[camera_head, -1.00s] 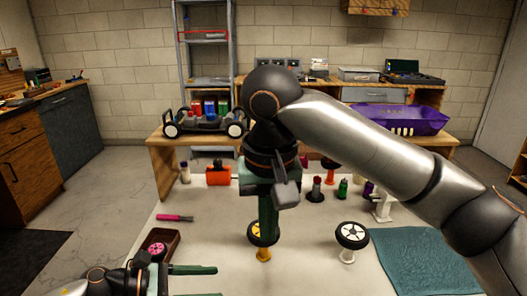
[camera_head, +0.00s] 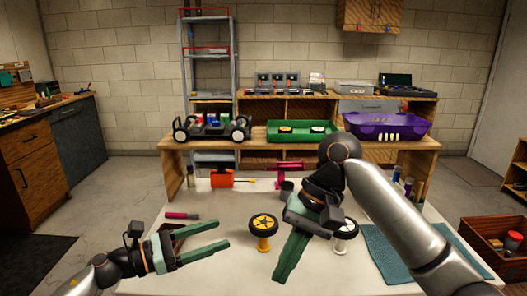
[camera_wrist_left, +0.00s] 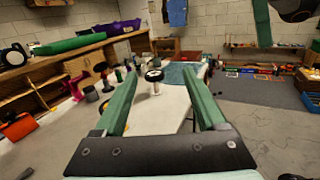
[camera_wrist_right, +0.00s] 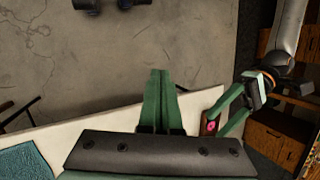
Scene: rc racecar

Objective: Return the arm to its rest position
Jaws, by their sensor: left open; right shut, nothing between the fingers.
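My left gripper (camera_head: 224,233) is open and empty above the near left of the white table (camera_head: 215,280). Its fingers point right and stand apart in the left wrist view (camera_wrist_left: 160,73). My right gripper (camera_head: 281,276) is shut and empty, pointing down and left over the table's near middle. Its fingers touch each other in the right wrist view (camera_wrist_right: 160,73). My right arm comes in from the right, bent at a raised joint. A yellow-rimmed wheel (camera_head: 263,222) stands on a yellow stand between the grippers. A white-rimmed wheel (camera_head: 347,229) is partly hidden by my right gripper.
A teal mat (camera_head: 385,258) covers the table's right. A pink-handled tool (camera_head: 181,215) lies at the left. A wooden crate (camera_head: 497,243) stands far right.

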